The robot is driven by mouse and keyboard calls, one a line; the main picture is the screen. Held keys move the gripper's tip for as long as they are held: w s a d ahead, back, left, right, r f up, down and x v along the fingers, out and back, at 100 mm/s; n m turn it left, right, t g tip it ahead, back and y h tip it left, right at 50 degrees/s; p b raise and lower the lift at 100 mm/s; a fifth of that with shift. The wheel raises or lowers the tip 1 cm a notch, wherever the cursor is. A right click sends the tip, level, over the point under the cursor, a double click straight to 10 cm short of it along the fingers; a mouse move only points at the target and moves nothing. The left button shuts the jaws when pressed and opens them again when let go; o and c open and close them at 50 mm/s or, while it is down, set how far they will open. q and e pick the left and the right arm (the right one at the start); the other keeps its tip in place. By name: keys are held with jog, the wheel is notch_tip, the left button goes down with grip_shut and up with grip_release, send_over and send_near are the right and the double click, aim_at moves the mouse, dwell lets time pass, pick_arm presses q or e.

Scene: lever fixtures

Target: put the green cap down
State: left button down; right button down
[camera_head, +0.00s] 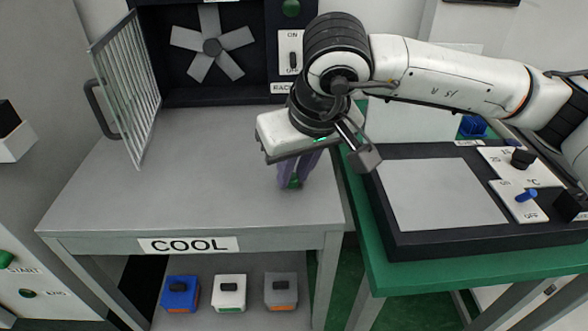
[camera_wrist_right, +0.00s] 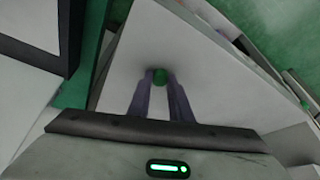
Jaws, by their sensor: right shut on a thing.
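My right gripper (camera_head: 293,178) points down over the right part of the grey table marked COOL (camera_head: 190,192). The fingers hide part of the cap. I cannot tell whether the cap touches the table top. My left gripper is not in view.
A fan (camera_head: 212,46) stands behind the table, with an open wire guard (camera_head: 128,88) at its left. A green bench (camera_head: 440,275) with a hot-plate-like unit (camera_head: 440,195) is on the right. Blue, white and grey boxes (camera_head: 230,292) sit on the lower shelf. The table's middle is clear.

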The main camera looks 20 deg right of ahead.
jog(key=c, duration=1.6)
grip_release()
jog(key=shift+s+r+p, duration=0.1)
jog(key=shift+r+p, duration=0.25)
jog(key=shift+r, duration=0.25)
jog(key=v, duration=1.1)
jog(key=shift+p, duration=0.35)
